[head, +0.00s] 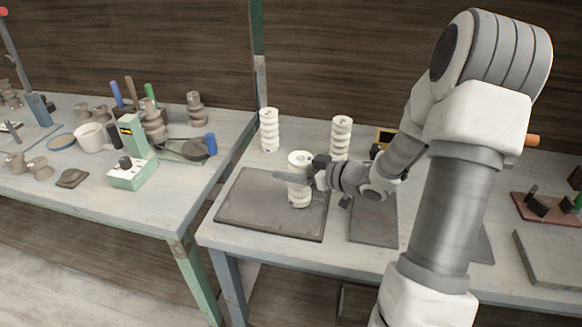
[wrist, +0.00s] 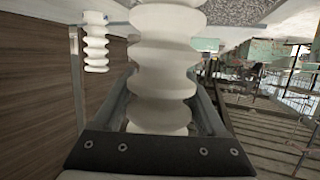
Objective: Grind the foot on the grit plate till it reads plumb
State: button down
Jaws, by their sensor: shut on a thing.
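My gripper (head: 308,178) is shut around the middle of a white ribbed ceramic piece (head: 299,158). The piece is upright over the dark grit plate (head: 245,205), toward the plate's right side. In the wrist view the same ribbed piece (wrist: 163,60) stands between my two fingers (wrist: 165,108). Its far end meets or hides part of a speckled grey surface (wrist: 232,12). I cannot tell whether the foot touches the plate. I see no readable plumb reading.
Two similar white ribbed pieces (head: 269,130) (head: 340,138) stand behind. A dark plate with a faint reddish circle (head: 375,222) lies to the right. A yellow-framed item (head: 386,136) is partly behind my arm. The left table (head: 120,215) carries tools and brown ribbed pieces.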

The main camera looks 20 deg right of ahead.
jog(key=shift+f, duration=0.4)
dwell(0.3)
jog(key=shift+a, duration=0.1)
jog(key=shift+w+a+r+b, duration=0.1)
jog(key=shift+w+a+b, duration=0.05)
jog(key=shift+w+a, duration=0.95)
jog(key=shift+w+a+f+b, duration=0.15)
jog(key=shift+w+a, duration=0.55)
jog(key=shift+a, duration=0.85)
jog(key=shift+w+a+r+b, duration=0.2)
jog(key=shift+w+a, duration=0.7)
jog(key=shift+a, duration=0.4)
jog(key=shift+w+a+f+b, duration=0.15)
jog(key=shift+w+a, duration=0.25)
jog(key=shift+a, duration=0.2)
jog(key=shift+w+a+f+b, duration=0.15)
jog(key=shift+w+a, duration=0.25)
jog(key=shift+a, duration=0.2)
jog(key=shift+r, duration=0.1)
notch_tip(320, 180, up, 5)
jog(key=p, duration=0.4)
jog(key=shift+w+r, duration=0.1)
jog(key=shift+r, duration=0.05)
